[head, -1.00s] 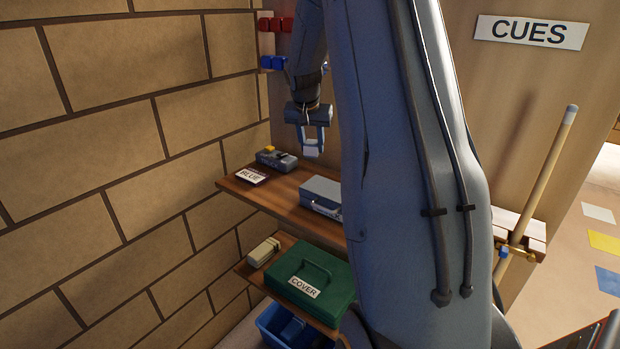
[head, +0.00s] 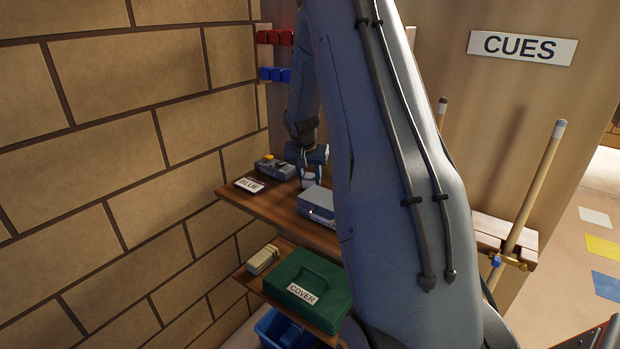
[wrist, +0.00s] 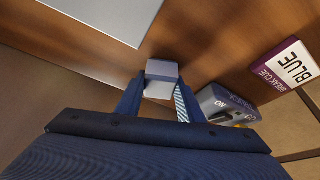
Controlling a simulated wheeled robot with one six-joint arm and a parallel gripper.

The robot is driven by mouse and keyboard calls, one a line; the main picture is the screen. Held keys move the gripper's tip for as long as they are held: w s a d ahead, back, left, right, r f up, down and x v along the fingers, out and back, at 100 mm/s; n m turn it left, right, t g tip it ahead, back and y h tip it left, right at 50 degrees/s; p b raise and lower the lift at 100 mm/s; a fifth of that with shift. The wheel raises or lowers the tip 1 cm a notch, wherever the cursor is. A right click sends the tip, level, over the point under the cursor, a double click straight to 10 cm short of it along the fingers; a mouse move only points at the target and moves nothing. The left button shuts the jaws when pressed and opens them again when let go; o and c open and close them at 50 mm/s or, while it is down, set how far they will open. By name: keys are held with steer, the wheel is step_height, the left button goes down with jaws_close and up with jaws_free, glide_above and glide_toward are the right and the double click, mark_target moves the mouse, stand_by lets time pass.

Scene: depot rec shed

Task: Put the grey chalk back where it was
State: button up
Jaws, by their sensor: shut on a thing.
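The grey chalk (wrist: 163,70) is a small pale grey cube between my fingertips in the wrist view. My gripper (wrist: 159,90) is shut on it. In the head view my gripper (head: 311,178) is low over the upper wooden shelf (head: 277,208), behind the grey metal case (head: 318,203) and right of the small grey device (head: 275,169). The chalk is hard to make out there. I cannot tell whether it touches the shelf. The wrist view shows bare wood around it.
A sign reading BLUE (head: 250,185) lies at the shelf's left end. Red cubes (head: 277,37) and blue cubes (head: 275,74) sit on wall racks above. A green COVER box (head: 312,283) and a cream object (head: 262,260) are on the lower shelf. Cues (head: 535,185) stand at right.

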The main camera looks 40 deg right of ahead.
steer(key=o, duration=1)
steer(key=shift+f, duration=0.1)
steer(key=shift+c, duration=0.2)
steer(key=shift+s+a+r, duration=0.1)
steer(key=shift+r, duration=0.45)
steer(key=b+v, duration=0.3)
steer(key=v, duration=0.8)
steer(key=s+a+f+n+y, duration=0.1)
steer(key=s+a+f+n, duration=0.2)
steer(key=s+a, duration=0.5)
steer(key=s+a+f+n+g+y, duration=0.1)
steer(key=s+a+f+n, duration=0.2)
steer(key=s+a, duration=0.6)
steer(key=s+a+f+n+g+y, duration=0.1)
steer(key=s+a+f+n, duration=0.2)
steer(key=s+a, duration=0.5)
steer(key=a, duration=0.3)
steer(key=shift+s+a+f+n, duration=0.2)
steer(key=shift+s+f+n, duration=0.1)
steer(key=shift+s+f, duration=0.1)
